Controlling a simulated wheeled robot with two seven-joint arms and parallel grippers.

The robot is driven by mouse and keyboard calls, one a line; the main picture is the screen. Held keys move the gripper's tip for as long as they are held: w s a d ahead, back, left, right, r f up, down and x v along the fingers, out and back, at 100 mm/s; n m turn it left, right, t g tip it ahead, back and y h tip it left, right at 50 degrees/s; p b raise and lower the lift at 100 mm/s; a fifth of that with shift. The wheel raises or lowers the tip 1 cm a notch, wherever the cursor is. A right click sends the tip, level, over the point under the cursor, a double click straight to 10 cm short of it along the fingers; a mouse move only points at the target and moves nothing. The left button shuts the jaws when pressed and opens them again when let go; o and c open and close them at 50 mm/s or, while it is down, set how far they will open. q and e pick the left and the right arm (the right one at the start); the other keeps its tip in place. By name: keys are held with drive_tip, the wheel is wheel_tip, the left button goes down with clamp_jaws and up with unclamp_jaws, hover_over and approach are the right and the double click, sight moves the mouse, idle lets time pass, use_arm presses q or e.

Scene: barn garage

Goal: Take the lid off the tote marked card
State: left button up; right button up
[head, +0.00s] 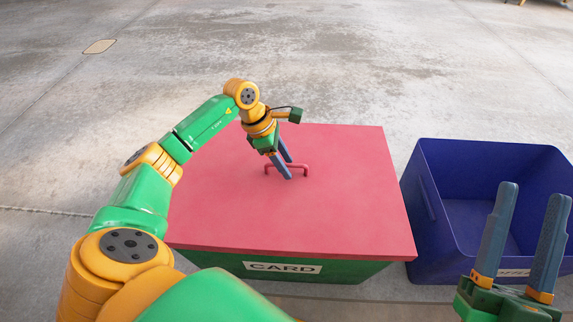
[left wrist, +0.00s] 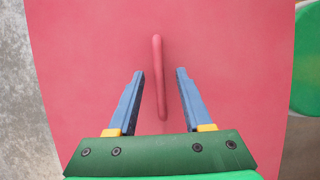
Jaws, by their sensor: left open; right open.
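The card tote (head: 310,268) is green with a white label reading CARD on its front. Its flat red lid (head: 350,200) lies on top and covers it; it also fills most of the left wrist view (left wrist: 230,60). A red bar handle (head: 301,166) stands up from the lid's middle. My left gripper (head: 287,171) is open at the handle, and in the left wrist view the handle (left wrist: 158,75) runs between the two blue fingers, apart from both. My right gripper (head: 532,190) is open and empty at the lower right, in front of the blue tote.
An open blue tote (head: 430,225) stands just right of the card tote and looks empty; its label is mostly hidden by my right gripper. The concrete floor (head: 300,60) behind both totes is clear.

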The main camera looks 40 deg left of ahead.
use_arm(q)
drive_tip(key=shift+w+d+f, duration=0.1)
drive_tip(key=shift+d+f, duration=0.1)
drive_tip(key=shift+f, duration=0.25)
clamp_jaws()
use_arm(e)
drive_tip(key=shift+s+r+n+t+y, duration=0.3)
drive_tip(key=shift+s+r+t+y, duration=0.4)
drive_tip(key=shift+s+r, duration=0.35)
